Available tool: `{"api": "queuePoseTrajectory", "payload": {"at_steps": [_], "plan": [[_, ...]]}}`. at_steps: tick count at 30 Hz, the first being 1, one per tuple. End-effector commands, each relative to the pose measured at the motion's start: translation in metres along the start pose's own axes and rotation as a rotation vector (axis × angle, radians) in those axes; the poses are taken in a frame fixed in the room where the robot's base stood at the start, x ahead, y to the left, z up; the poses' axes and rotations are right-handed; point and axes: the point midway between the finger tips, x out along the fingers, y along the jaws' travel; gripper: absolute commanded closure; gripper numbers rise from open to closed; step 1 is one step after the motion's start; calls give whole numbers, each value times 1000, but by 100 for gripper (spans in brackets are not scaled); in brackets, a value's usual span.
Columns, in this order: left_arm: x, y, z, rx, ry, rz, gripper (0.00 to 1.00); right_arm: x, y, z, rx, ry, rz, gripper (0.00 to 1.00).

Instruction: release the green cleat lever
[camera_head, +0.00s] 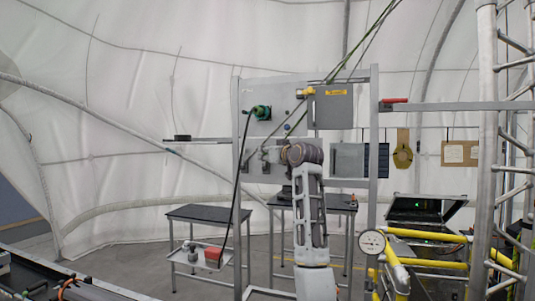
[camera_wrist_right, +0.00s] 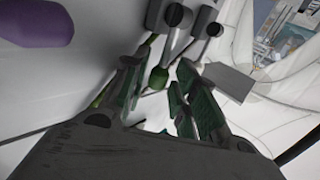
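My right gripper (camera_head: 285,146) is raised in front of the grey panel frame in the head view, mostly hidden by my own wrist. In the right wrist view, its two green-padded fingers (camera_wrist_right: 158,92) stand apart. A small green knob-like end, likely the green cleat lever (camera_wrist_right: 158,77), shows in the gap near the fingertips. I cannot tell whether the fingers touch it. Two grey metal levers with dark round ends (camera_wrist_right: 174,16) are just beyond. The lever cannot be made out clearly in the head view. My left gripper is not in view.
A green round fitting (camera_head: 260,112) with a black cable is on the panel (camera_head: 284,102). Green ropes (camera_head: 360,45) run up from the frame. A purple rounded object (camera_wrist_right: 35,22) is near my right wrist. Dark tables (camera_head: 209,213) stand behind; yellow pipes with a gauge (camera_head: 372,242) are at right.

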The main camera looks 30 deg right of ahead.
Motion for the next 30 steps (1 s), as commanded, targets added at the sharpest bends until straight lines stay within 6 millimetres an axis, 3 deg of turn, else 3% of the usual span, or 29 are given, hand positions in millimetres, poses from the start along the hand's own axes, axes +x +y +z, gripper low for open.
{"api": "queuePoseTrajectory", "payload": {"at_steps": [6,13,30], "plan": [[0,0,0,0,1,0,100,0,0,0,0,0,0,72],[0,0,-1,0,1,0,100,0,0,1,0,-1,0,100],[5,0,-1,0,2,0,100,-4,0,2,-11,9,1,100]]}}
